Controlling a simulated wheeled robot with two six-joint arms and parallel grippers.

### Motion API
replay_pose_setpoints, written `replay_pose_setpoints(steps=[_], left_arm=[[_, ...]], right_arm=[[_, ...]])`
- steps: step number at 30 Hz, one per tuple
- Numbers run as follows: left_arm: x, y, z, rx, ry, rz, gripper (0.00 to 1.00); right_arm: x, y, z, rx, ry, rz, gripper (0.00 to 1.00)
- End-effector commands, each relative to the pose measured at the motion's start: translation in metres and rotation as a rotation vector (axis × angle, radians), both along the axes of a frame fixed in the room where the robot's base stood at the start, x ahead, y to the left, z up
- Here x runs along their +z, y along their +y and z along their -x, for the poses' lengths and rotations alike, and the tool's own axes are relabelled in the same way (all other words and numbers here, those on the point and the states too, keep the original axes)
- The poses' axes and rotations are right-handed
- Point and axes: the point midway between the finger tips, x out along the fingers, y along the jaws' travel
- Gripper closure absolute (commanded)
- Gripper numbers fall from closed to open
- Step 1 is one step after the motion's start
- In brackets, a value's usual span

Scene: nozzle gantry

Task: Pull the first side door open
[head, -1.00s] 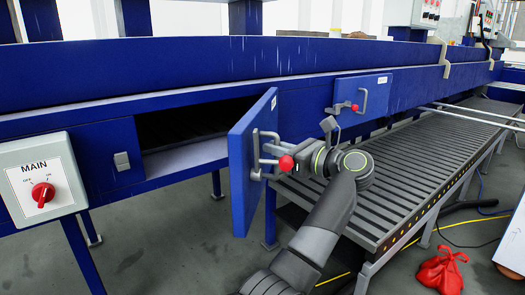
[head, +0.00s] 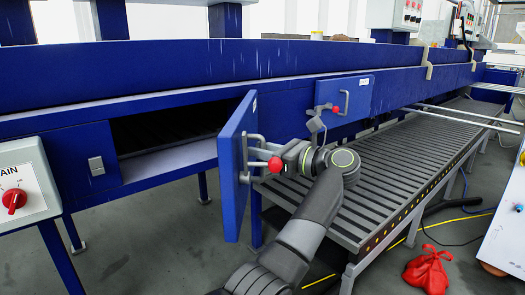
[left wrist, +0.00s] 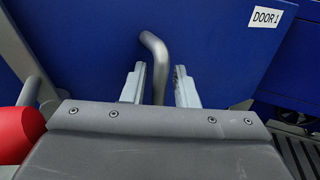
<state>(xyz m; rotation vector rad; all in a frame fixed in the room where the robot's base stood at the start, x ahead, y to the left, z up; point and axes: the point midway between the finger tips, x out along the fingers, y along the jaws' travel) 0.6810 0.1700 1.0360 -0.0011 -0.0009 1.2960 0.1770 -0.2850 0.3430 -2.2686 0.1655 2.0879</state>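The first side door (head: 234,185) is a blue panel that stands swung well out from its opening in the long blue housing. A "DOOR 1" label (left wrist: 266,17) shows on it in the left wrist view. Its grey bent handle (left wrist: 157,70) lies between the two fingers of my left gripper (left wrist: 159,88). Slim gaps seem to show on both sides of the bar, so the fingers look apart around it. In the head view the left gripper (head: 270,158) reaches to the door's outer face, near a red knob (head: 275,165). The right gripper is out of view.
A second closed door (head: 361,88) with a handle sits further right. A slatted roller bed (head: 400,160) runs below. A grey box with a red switch (head: 14,199) stands at the left. A red bag (head: 428,270) and cables lie on the floor.

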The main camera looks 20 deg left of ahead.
Motion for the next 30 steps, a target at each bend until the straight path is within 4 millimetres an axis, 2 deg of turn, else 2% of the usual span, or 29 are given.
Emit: replay_pose_setpoints(steps=[11, 16, 24, 30], left_arm=[[0.0, -0.004, 0.001, -0.001, -0.001, 0.0, 0.7], [0.0, -0.029, 0.008, -0.004, -0.001, 0.001, 0.7], [0.0, -0.086, 0.024, -0.003, 0.001, -0.001, 0.7], [0.0, -0.109, 0.03, -0.001, -0.001, -0.001, 0.7]], right_arm=[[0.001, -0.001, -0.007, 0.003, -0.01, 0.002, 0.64], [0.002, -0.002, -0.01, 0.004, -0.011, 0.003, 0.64], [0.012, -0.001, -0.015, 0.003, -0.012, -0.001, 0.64], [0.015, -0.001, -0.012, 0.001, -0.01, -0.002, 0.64]])
